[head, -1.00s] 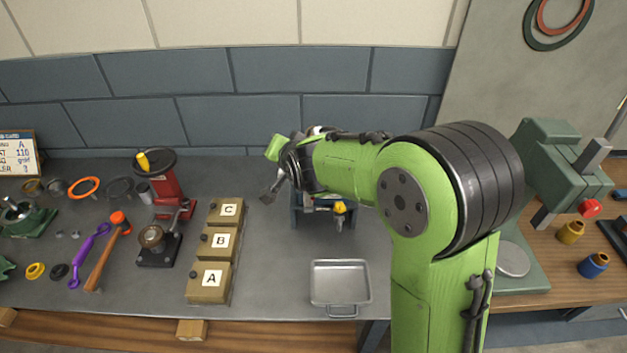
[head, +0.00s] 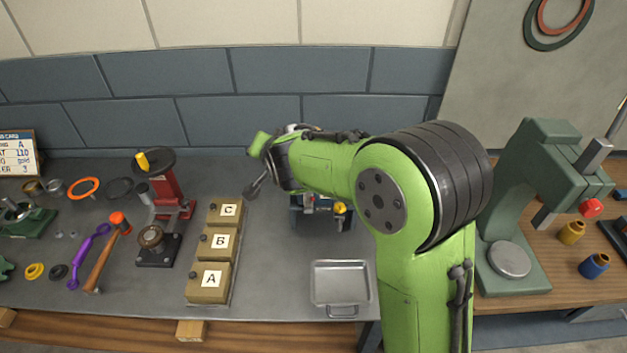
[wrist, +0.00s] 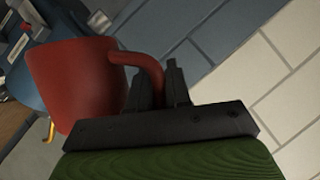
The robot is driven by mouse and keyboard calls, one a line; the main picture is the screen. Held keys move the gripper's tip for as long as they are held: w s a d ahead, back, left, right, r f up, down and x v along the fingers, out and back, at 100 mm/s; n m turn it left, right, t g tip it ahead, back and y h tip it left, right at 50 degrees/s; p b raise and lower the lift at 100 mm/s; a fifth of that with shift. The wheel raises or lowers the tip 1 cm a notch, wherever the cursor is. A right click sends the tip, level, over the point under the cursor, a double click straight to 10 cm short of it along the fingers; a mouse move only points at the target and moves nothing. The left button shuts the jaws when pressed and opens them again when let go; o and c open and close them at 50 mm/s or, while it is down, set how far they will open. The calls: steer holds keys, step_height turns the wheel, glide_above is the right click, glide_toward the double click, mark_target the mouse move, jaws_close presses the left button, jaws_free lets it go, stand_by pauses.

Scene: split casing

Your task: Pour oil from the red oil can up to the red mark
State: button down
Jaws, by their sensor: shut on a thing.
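The red oil can (wrist: 72,82) fills the left of the wrist view, tilted in the picture, with its curved handle towards my gripper. My gripper (wrist: 162,88) has its dark fingers shut on that handle. In the head view my green arm hides the can, and its wrist end is above the bench, behind and to the right of the block marked C. A blue-grey fixture (head: 297,215) with a yellow knob stands partly hidden under my forearm. I cannot make out a red mark, or any oil, in either view.
A red hand press (head: 165,182) and loose tools are further left. A green press (head: 528,225) stands at the right. Bare bench lies between the blocks and tray.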

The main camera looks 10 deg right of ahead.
steer(key=w+a+p, duration=0.2)
steer(key=w+a, duration=0.4)
steer(key=a, duration=0.6)
steer(key=shift+a+r, duration=0.15)
steer(key=shift+a, duration=0.05)
stand_by(2.8)
steer(key=shift+w+d+r+g+y+p, duration=0.15)
steer(key=shift+w+r+g+p, duration=0.15)
steer(key=shift+p, duration=0.45)
steer(key=shift+w+d+r+g+y+p, duration=0.1)
steer(key=shift+r+g+y+p, duration=0.1)
steer(key=shift+r+p, duration=0.4)
steer(key=shift+s+f, duration=0.2)
steer(key=shift+f, duration=0.1)
stand_by(0.6)
steer(key=shift+s+b, duration=0.15)
steer(key=shift+b, duration=0.3)
steer(key=shift+r, duration=0.1)
steer(key=shift+d+r+p, duration=0.1)
steer(key=shift+r+p, duration=0.1)
steer(key=shift+p, duration=0.3)
steer(key=shift+w+d+r+m+g+p, duration=0.15)
steer(key=shift+w+r+m+g+p, duration=0.3)
steer(key=shift+p, duration=0.5)
